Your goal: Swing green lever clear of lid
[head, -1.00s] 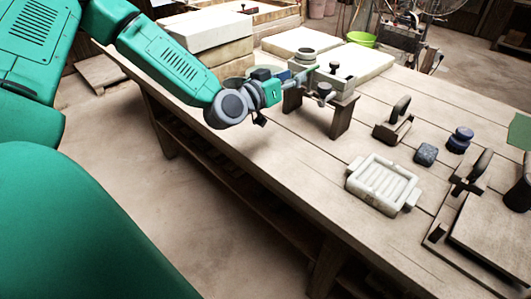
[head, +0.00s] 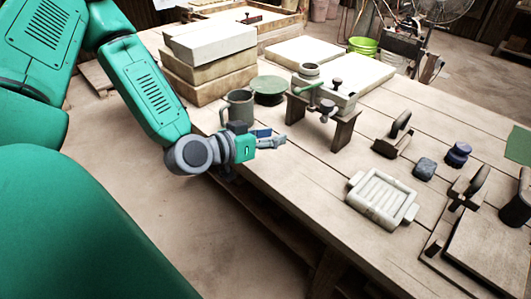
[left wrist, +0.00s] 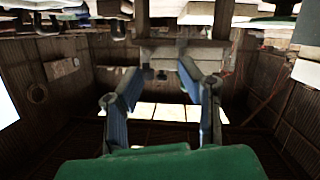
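A small grey press box (head: 340,97) sits on a dark wooden stand (head: 343,132) near the table's far middle. The green lever (head: 313,87) lies at its left front, with a round dark green end hanging at the front. A dark knob stands on the box top, and a grey ring sits at its back left; I cannot tell whether the lever lies over the lid. My left gripper (head: 273,139) is left of and below the stand, apart from the lever. In the left wrist view its two blue-padded fingers (left wrist: 160,80) are spread and empty. My right gripper is not in view.
A grey mug (head: 239,106) stands close behind my left gripper, with a round green piece (head: 269,89) and stacked blocks (head: 208,62) beyond. A pale ribbed tray (head: 382,199) and several dark tools lie to the right. Table boards before the stand are bare.

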